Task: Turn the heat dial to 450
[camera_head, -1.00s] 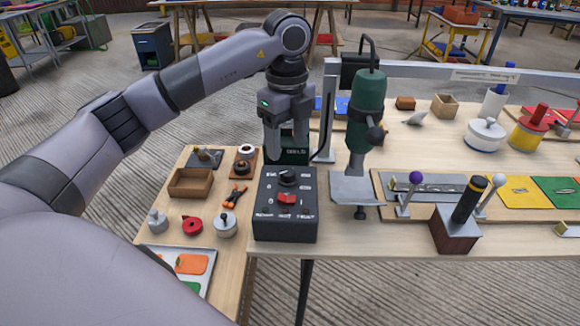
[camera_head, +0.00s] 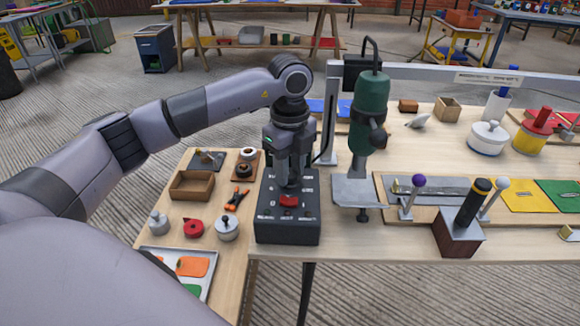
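The black control box (camera_head: 288,228) stands at the front left of the main table, with white markings around its top and a red switch (camera_head: 289,201) near its front. The dark heat dial sat behind the red switch and is now mostly hidden by my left gripper. My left gripper (camera_head: 289,184) points straight down at the dial's place, its fingers drawn close together around the dial. The markings are too small to read, so the dial's setting cannot be told. My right gripper is not in view.
A green drill press (camera_head: 367,105) stands just right of the box, close to my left gripper. A side table at left holds a wooden tray (camera_head: 192,185), a red tape roll (camera_head: 193,228) and a metal pot (camera_head: 227,229). A black-handled block (camera_head: 460,232) stands at right.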

